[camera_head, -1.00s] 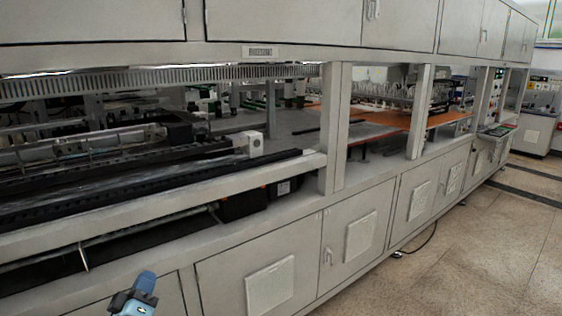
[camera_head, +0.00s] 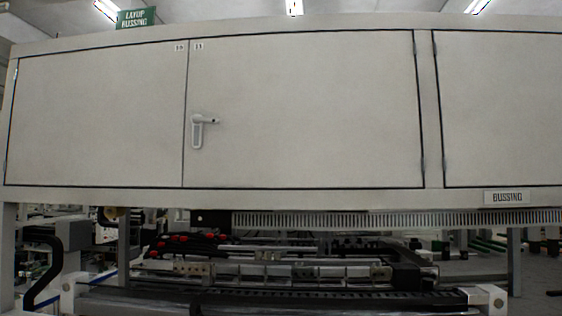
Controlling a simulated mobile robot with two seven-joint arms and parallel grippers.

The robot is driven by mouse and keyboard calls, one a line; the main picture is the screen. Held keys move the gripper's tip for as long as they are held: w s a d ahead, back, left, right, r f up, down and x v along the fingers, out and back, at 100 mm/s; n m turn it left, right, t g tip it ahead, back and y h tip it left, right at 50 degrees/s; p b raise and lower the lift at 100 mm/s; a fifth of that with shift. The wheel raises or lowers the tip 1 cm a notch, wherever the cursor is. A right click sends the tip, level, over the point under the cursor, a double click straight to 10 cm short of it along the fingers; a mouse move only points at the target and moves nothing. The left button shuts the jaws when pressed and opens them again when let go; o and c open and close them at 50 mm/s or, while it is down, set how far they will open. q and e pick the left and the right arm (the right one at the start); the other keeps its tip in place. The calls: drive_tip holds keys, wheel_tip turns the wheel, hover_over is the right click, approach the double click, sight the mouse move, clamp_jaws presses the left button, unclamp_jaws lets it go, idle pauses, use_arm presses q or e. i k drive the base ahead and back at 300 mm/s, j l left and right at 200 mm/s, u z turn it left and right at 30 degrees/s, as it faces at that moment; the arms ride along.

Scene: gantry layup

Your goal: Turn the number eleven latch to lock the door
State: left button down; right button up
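The number eleven door (camera_head: 310,115) is a flat light-grey panel in the upper cabinet, with a small "11" label (camera_head: 199,46) at its top left corner. Its latch (camera_head: 198,132) sits near the door's left edge. The latch has a pale upright plate and a handle piece that points sideways to the right at the top. The door looks flush with its frame. Neither of my grippers shows in the head view.
The number ten door (camera_head: 95,115) adjoins on the left, and another door (camera_head: 500,105) is on the right. A "BUSSING" plate (camera_head: 507,197) is on the lower rail. Below is an open bay with dark rail machinery (camera_head: 270,290). A green hanging sign (camera_head: 135,18) is above.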

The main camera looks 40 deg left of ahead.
sight(195, 119)
drive_tip(key=u, duration=2.6)
drive_tip(key=l+u, duration=0.8)
drive_tip(key=l, duration=0.25)
